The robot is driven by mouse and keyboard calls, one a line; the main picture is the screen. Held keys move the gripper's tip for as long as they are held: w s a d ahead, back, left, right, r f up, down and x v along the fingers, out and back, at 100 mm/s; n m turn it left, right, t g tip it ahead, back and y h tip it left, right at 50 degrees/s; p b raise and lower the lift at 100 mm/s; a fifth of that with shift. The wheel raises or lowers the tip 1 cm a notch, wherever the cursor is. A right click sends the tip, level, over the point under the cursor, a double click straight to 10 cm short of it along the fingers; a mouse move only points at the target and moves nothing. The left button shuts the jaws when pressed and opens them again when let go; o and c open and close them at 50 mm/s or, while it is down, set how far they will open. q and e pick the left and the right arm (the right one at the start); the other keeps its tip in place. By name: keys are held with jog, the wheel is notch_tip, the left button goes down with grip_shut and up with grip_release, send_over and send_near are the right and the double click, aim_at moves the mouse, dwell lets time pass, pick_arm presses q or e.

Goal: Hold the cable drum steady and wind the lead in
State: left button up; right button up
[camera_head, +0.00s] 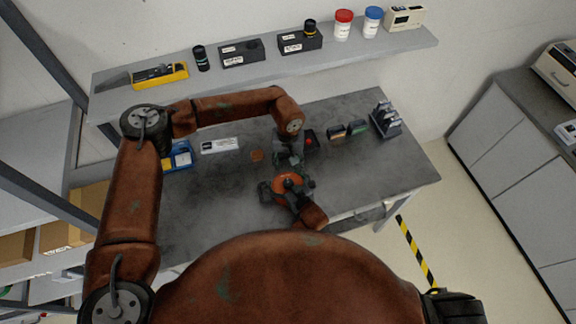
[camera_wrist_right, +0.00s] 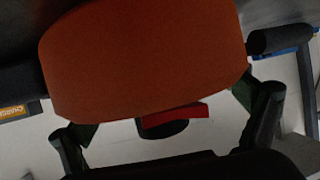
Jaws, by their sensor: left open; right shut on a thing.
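The cable drum (camera_head: 287,183) is an orange disc near the front edge of the grey bench in the head view. It fills the upper part of the right wrist view as a large orange-red body (camera_wrist_right: 145,55). My right gripper (camera_head: 284,190) comes in from the near side and is shut on the drum, with a dark finger low on each side in the wrist view. A small red piece with a dark round end (camera_wrist_right: 175,120) shows below the drum. My left gripper (camera_head: 289,160) is open, pointing down at the drum's far side; contact is unclear. I cannot make out the lead.
On the bench (camera_head: 225,205) are a black-and-red item (camera_head: 310,139), a small brown disc (camera_head: 256,155), a white labelled piece (camera_head: 220,145), a blue tray (camera_head: 181,156) and a dark rack (camera_head: 385,119). A loaded shelf (camera_head: 270,65) runs behind.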

jog(key=shift+s+d+f, duration=0.1)
jog(key=shift+f, duration=0.15)
jog(key=o, duration=1.3)
jog(key=shift+o, duration=0.5)
jog(key=shift+r, duration=0.1)
